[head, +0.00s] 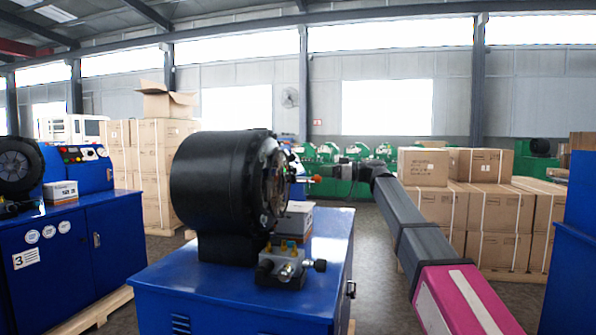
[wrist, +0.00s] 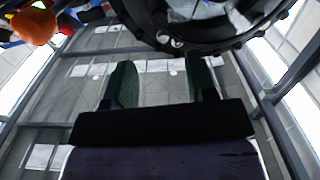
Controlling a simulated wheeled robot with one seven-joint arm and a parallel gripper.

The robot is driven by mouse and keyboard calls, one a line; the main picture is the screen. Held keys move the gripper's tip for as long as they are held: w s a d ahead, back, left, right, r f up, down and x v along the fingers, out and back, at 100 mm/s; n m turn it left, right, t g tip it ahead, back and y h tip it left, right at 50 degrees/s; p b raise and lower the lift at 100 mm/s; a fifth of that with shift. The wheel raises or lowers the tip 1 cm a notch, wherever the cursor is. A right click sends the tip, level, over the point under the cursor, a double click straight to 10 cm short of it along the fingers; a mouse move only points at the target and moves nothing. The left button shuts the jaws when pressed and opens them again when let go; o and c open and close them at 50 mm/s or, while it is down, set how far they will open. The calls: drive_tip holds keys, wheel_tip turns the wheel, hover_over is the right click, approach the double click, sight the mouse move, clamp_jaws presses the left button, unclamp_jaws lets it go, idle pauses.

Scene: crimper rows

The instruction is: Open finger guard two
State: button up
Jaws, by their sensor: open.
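A crimper with a black drum head (head: 222,185) stands on a blue cabinet (head: 240,285) in the middle of the head view. Its round face (head: 272,182) points right and is seen almost edge-on, so I cannot make out the finger guard or its number there. In the wrist view a black ring (wrist: 200,40) with clear and metal parts inside crosses the top. An orange ball-shaped knob (wrist: 33,27) shows at its upper left. My gripper (head: 318,170) is just right of the face. Its two fingers, in the wrist view (wrist: 160,65), are apart and empty, below the ring.
A valve block (head: 285,265) and a small box (head: 293,220) sit on the cabinet top. Another blue crimper (head: 70,240) marked 3 stands left. Stacked cartons (head: 490,215) and a blue cabinet edge (head: 570,270) stand right. Open floor (head: 375,270) lies between.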

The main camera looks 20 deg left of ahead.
sight(285, 184)
drive_tip(key=s+a, duration=0.1)
drive_tip(key=a, duration=0.9)
drive_tip(key=shift+a, duration=0.15)
drive_tip(key=shift+s+f, duration=0.1)
drive_tip(key=shift+c, duration=0.3)
clamp_jaws()
